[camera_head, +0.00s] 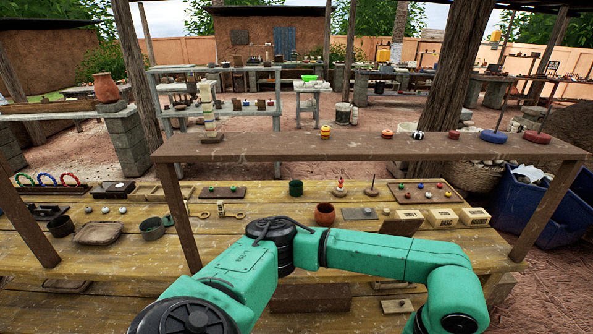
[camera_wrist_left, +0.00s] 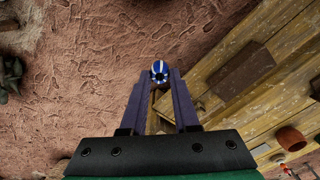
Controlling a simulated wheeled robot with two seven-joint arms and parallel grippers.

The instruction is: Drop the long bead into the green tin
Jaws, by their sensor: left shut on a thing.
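A blue bead with white stripes (camera_wrist_left: 158,72) sits between the fingertips of my left gripper (camera_wrist_left: 158,80) in the left wrist view. The gripper is shut on it. The bead shows nearly end-on, so its length is hard to tell; bare ground lies behind it. In the head view my green left arm reaches across the front of the bench, but its gripper is out of frame. The dark green tin (camera_head: 296,187) stands upright on the bench, under the raised shelf, behind the arm. Its inside is mostly hidden. My right gripper is in neither view.
A terracotta pot (camera_head: 325,214) stands in front of the tin, to its right; it also shows in the left wrist view (camera_wrist_left: 291,139). The raised brown shelf (camera_head: 270,149) spans above the bench. Pale boxes (camera_head: 441,217) and a bead board (camera_head: 425,191) stand right.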

